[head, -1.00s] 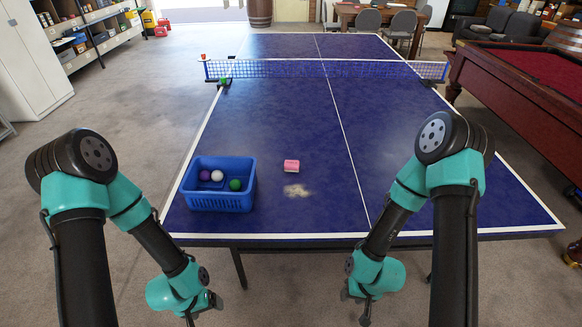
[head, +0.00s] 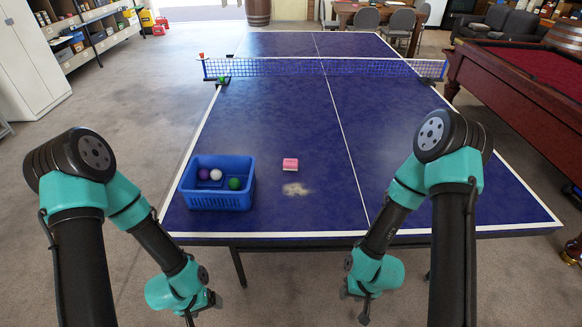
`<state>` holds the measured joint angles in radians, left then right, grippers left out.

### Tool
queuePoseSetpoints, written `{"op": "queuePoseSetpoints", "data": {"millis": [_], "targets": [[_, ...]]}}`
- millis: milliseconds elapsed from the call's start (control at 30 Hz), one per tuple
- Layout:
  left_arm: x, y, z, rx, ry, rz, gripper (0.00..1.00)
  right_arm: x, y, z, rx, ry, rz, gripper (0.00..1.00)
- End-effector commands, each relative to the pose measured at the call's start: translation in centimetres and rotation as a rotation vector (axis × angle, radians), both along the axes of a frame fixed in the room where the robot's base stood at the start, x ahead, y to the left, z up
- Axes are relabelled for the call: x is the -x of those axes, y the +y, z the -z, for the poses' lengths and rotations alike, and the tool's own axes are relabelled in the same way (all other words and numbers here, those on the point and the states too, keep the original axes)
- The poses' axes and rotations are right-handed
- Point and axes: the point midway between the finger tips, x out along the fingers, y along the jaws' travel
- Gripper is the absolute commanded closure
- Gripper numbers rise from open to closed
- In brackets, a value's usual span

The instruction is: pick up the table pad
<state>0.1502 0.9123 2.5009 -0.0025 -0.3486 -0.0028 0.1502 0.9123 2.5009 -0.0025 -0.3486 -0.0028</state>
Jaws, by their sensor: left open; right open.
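My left gripper (head: 203,310) hangs low in front of the table's near edge, at the lower left, open and apart from the pad. My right gripper (head: 354,304) hangs low in front of the near edge, right of the middle, also open and apart from the pad.
A blue basket (head: 218,201) with purple, white and green balls stands left of the pad. A net (head: 320,68) crosses the table farther back. A red pool table (head: 520,90) is at the right. The tabletop around the pad is mostly clear.

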Motion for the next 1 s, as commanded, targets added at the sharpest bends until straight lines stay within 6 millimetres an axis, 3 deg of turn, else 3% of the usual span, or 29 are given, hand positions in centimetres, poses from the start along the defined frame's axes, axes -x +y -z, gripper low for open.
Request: {"op": "queuePoseSetpoints", "data": {"millis": [300, 667, 1000], "targets": [[0.0, 0.0, 0.0, 0.0, 0.0, 0.0, 0.19, 0.0, 0.0, 0.0, 0.0, 0.0, 0.0, 0.56], [0.0, 0.0, 0.0, 0.0, 0.0, 0.0, 0.19, 0.0, 0.0, 0.0, 0.0, 0.0, 0.0, 0.23], [0.0, 0.0, 0.0, 0.0, 0.0, 0.0, 0.19, -0.43, -0.69, 0.12, -0.004, -0.01, -0.012, 0.23]]}}
